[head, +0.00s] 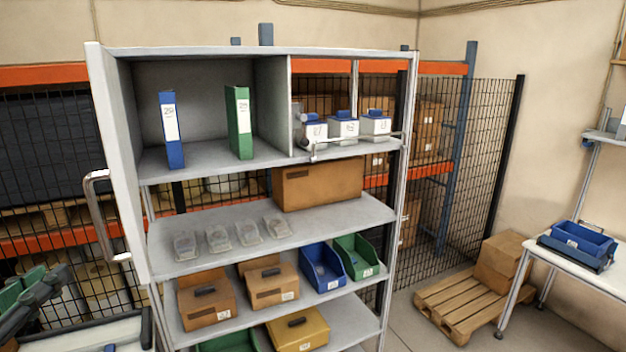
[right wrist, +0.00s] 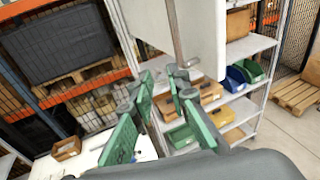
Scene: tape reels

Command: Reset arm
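My right gripper (head: 36,300) shows at the lower left of the head view, with green finger pads and dark links. In the right wrist view its fingers (right wrist: 163,84) stand apart with nothing between them. It is to the left of the grey shelf unit (head: 220,172) and apart from the goods on it. Several small clear items (head: 218,238), perhaps the tape reels, stand in a row on the middle shelf. My left gripper does not show.
A pallet (head: 470,303) and a white table (head: 585,268) stand at the right.

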